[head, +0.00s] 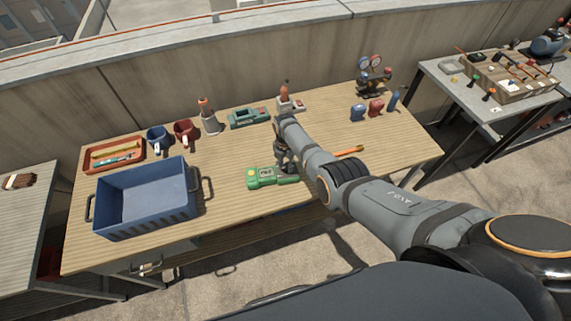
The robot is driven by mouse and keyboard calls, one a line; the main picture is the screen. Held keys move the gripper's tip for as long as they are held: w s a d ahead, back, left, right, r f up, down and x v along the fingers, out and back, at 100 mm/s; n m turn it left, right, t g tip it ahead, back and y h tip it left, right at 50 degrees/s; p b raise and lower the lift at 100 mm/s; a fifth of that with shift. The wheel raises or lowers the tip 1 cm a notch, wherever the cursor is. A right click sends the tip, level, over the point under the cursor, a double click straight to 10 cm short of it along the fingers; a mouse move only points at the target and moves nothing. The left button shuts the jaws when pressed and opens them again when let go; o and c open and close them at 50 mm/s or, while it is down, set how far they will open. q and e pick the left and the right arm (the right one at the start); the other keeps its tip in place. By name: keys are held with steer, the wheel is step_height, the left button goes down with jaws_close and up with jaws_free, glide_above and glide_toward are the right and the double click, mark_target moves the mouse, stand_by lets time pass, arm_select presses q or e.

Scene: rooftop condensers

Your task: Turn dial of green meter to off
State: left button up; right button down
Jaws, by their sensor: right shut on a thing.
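The bright green meter (262,178) lies on the wooden workbench, near the middle of its front edge. Its yellow spot and small display show at the left part. My right gripper (287,168) reaches down onto the right part of the meter and is shut on its dial. The fingers and wrist hide the dial, so its setting cannot be read. My left gripper is not in the head view.
A blue crate (147,209) stands left on the workbench (228,156). Behind are a red-orange tray (90,159), mugs, a caulking-type bottle (208,121), a teal case (249,117) and a gauge set (372,78). An orange-tipped tool (350,150) lies right of my gripper.

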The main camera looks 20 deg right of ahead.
mark_target(286, 167)
stand_by(0.5)
steer(key=c, duration=1)
jaws_free()
step_height(286, 167, up, 12)
steer(key=shift+r, duration=0.1)
